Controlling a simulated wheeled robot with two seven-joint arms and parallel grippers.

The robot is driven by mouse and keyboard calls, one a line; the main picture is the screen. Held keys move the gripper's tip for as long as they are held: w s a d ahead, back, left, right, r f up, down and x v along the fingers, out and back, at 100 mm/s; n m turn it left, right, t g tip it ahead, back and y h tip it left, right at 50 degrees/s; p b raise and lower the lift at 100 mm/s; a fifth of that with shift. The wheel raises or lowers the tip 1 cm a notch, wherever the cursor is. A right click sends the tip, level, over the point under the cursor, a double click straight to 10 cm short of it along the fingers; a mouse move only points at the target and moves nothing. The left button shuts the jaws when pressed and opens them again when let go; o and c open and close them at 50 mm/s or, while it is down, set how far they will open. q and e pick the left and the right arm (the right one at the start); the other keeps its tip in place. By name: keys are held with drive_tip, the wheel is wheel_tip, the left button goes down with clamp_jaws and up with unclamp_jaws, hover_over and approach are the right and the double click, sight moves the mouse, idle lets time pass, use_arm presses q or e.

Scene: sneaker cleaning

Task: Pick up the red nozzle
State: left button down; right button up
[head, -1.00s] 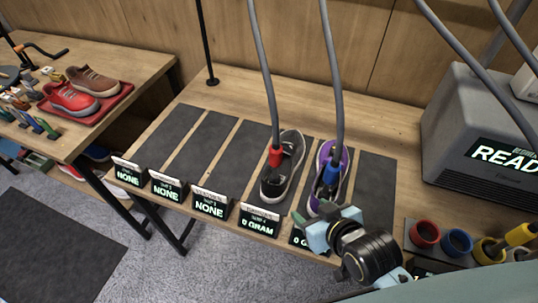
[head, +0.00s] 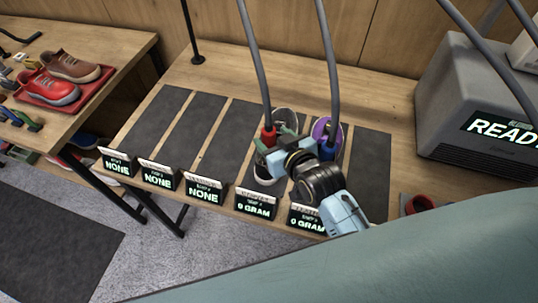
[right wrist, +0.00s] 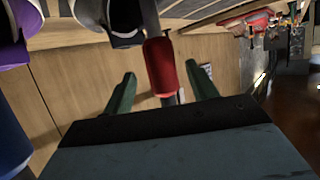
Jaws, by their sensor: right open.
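The red nozzle (head: 268,136) hangs at the end of a grey hose, in the black sneaker (head: 286,116) on the bench. My right gripper (head: 275,143) is open right at the red nozzle, its arm covering part of the sneaker. In the right wrist view the red nozzle (right wrist: 161,68) shows in the gap between the two green fingers (right wrist: 161,90), with a space on each side. I cannot tell how deep it sits between them. My left gripper is not in view.
The blue nozzle (head: 327,150) hangs in the purple sneaker (head: 337,133), close to the right of my right gripper. Display signs (head: 256,203) line the bench's front edge. A grey machine (head: 460,110) stands at the right. Dark mats (head: 190,130) to the left are bare.

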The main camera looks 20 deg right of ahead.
drive_tip(key=x, duration=0.4)
drive_tip(key=shift+a, duration=0.15)
clamp_jaws()
